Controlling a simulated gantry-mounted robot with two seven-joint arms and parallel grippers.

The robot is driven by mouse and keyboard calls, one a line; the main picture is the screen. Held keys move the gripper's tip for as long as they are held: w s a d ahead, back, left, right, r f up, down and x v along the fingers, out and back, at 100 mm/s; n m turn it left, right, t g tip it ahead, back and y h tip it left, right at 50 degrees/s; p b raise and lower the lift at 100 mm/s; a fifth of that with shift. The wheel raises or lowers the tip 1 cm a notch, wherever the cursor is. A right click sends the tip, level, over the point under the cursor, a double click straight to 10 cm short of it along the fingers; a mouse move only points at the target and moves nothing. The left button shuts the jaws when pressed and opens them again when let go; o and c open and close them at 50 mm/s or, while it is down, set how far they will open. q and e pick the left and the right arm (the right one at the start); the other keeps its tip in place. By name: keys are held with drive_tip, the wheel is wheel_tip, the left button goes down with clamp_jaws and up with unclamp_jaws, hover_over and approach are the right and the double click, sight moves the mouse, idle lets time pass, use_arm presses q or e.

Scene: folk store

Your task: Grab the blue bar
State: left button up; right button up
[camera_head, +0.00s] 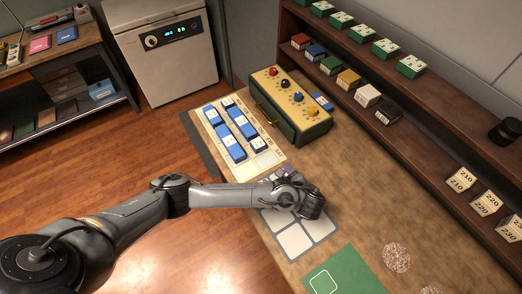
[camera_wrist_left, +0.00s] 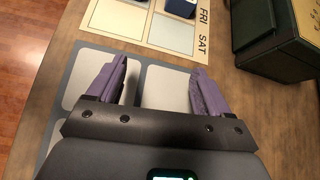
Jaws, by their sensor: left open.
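Several blue bars with white labels lie on the cream board (camera_head: 262,160) on the table; one long blue bar (camera_head: 229,140) lies near its left side. Which of them the task means I cannot tell. The end of one blue block (camera_wrist_left: 180,8) shows at the top of the left wrist view, on the board's lettered grid. My left gripper (camera_wrist_left: 158,70) is open and empty, its purple fingers above the grey tray with white panels (camera_wrist_left: 168,88), apart from the bars. In the head view my wrist partly hides that tray. My right gripper is not in view.
Shelves (camera_head: 380,60) with coloured blocks line the right. A green mat (camera_head: 350,272) lies in front. Bare table lies right of the tray.

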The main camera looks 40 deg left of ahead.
sight(261, 147)
use_arm(q)
drive_tip(key=w+a+y+b, duration=0.1)
drive_tip(key=w+a, duration=0.1)
drive_tip(key=w+a+m+y, duration=0.1)
drive_tip(key=w+a, duration=0.1)
drive_tip(key=a, duration=0.1)
drive_tip(key=shift+w+a+r+y+b, duration=0.15)
drive_tip(key=shift+w+r+y+b, duration=0.1)
drive_tip(key=shift+y+b, duration=0.1)
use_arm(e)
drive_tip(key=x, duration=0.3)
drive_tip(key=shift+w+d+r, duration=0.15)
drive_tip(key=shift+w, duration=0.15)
use_arm(q)
drive_tip(key=x, duration=0.4)
drive_tip(key=shift+a+r+b, duration=0.1)
drive_tip(key=shift+a+b, duration=0.15)
drive_tip(key=shift+b, duration=0.15)
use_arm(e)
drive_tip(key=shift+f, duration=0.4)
use_arm(q)
drive_tip(key=shift+b+x, duration=0.35)
drive_tip(key=shift+x, duration=2.85)
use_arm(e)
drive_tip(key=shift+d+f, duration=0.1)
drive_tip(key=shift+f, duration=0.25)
use_arm(q)
drive_tip(key=shift+w+r, duration=0.1)
drive_tip(key=shift+r, duration=0.05)
drive_tip(key=shift+c, duration=0.3)
